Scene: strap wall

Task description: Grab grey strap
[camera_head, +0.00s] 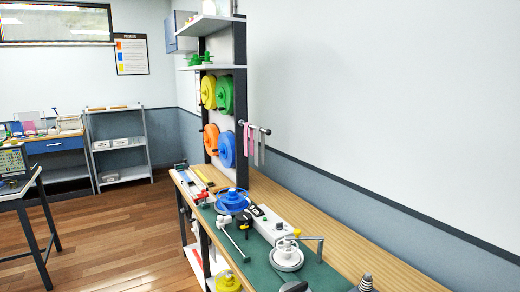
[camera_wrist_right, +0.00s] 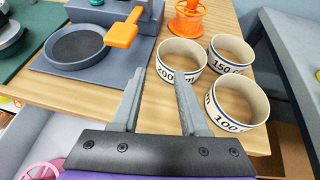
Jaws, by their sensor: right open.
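A grey strap (camera_head: 261,149) hangs from a horizontal bar (camera_head: 254,128) on the shelf post, right of a pink strap (camera_head: 248,138). A second narrow grey piece seems to hang close beside it, but it is too small to tell. My right gripper (camera_wrist_right: 159,88) shows only in the right wrist view. Its two fingers are apart with nothing between them, above the table edge, and no strap is in that view. My left gripper is in neither view.
The wooden workbench (camera_head: 390,272) runs along the wall below the bar. Coloured reels, including an orange one (camera_head: 210,138), hang left of the straps. In the right wrist view, three labelled rings (camera_wrist_right: 182,62) and a grey device with a round pan (camera_wrist_right: 75,48) stand near my fingers.

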